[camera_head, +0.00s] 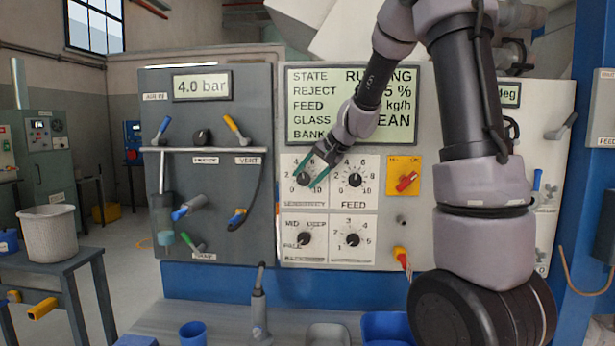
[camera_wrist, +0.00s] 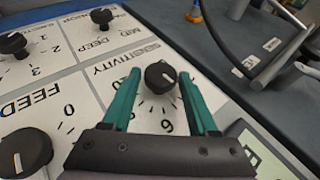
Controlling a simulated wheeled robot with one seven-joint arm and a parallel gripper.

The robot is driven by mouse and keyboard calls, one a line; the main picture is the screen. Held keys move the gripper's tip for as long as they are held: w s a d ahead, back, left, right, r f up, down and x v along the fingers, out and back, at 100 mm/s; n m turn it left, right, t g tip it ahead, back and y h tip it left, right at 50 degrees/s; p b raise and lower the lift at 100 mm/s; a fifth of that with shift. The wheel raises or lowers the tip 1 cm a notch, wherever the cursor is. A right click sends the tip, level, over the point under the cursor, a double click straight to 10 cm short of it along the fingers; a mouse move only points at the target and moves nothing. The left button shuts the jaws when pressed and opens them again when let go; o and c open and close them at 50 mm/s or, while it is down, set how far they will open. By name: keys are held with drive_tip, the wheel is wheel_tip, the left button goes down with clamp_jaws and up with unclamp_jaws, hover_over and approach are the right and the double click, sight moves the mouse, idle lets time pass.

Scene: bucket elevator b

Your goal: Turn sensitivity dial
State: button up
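The sensitivity dial (camera_head: 303,179) is a black round knob with a white pointer on a white panel at the upper left of the dial block. In the wrist view the dial (camera_wrist: 160,77) stands near the top centre, its pointer line toward the lower right. My gripper (camera_head: 306,183) is at this dial. In the wrist view its two teal fingers (camera_wrist: 160,74) are apart, one on each side of the knob, with visible gaps. I cannot tell how deep the fingertips reach along the knob.
The feed dial (camera_head: 355,180) is just right. Two more dials sit below, including the mid/deep dial (camera_head: 304,239). A red switch on a yellow plate (camera_head: 404,176) is further right. A display (camera_head: 350,105) is above. A grey panel with handles (camera_head: 208,240) stands left.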

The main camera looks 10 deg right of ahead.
drive_tip(key=shift+o, duration=0.7)
drive_tip(key=v, duration=1)
drive_tip(key=shift+s+d+r, duration=0.2)
drive_tip(key=shift+r, duration=0.1)
drive_tip(key=s+f+n+h, duration=0.1)
drive_tip(key=s+h, duration=0.2)
drive_tip(key=s, duration=2.1)
drive_tip(key=shift+s+a+f+h, duration=0.2)
drive_tip(key=shift+a+h, duration=0.05)
drive_tip(key=shift+h, duration=0.05)
idle(1.9)
